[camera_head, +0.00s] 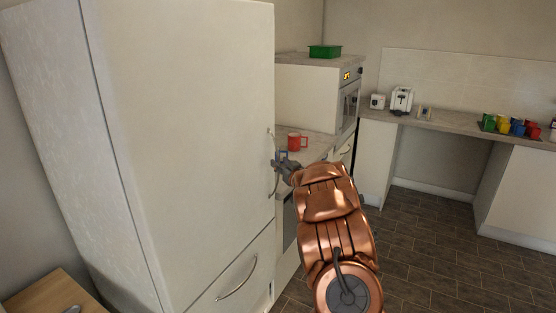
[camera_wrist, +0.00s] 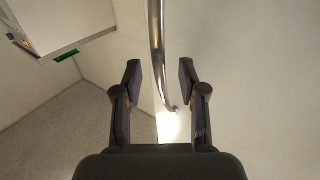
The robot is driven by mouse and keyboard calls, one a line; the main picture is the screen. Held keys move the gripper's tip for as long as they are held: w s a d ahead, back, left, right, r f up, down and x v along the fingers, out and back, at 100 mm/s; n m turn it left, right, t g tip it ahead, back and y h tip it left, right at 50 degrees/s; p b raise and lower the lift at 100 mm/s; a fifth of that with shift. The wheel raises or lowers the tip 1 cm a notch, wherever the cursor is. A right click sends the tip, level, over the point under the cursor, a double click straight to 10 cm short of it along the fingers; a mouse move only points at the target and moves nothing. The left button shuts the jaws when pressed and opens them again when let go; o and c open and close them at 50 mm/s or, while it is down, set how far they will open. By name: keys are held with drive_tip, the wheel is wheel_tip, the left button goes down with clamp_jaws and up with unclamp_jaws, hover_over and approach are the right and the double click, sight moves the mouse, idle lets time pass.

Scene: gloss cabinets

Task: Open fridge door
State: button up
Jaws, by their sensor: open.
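The fridge is the tall white cabinet at the left of the head view, and its large upper door (camera_head: 190,130) looks closed. A thin vertical metal handle (camera_head: 270,150) runs along the right edge of that door. My gripper (camera_head: 280,160) is at the handle's height, beside that edge. In the wrist view the handle (camera_wrist: 156,50) comes down from the top and its lower end lies between the two open fingers of my gripper (camera_wrist: 160,80). I cannot tell whether either finger touches it. The white door surface fills the right of the wrist view.
A lower drawer with a curved handle (camera_head: 238,280) is below the door. A red mug (camera_head: 297,142) stands on the counter behind my gripper. An oven cabinet (camera_head: 318,90) carries a green tray (camera_head: 324,51). Dark floor (camera_head: 430,250) is open at the right.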

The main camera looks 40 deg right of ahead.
drive_tip(key=shift+p+x, duration=0.3)
drive_tip(key=shift+x, duration=1)
clamp_jaws()
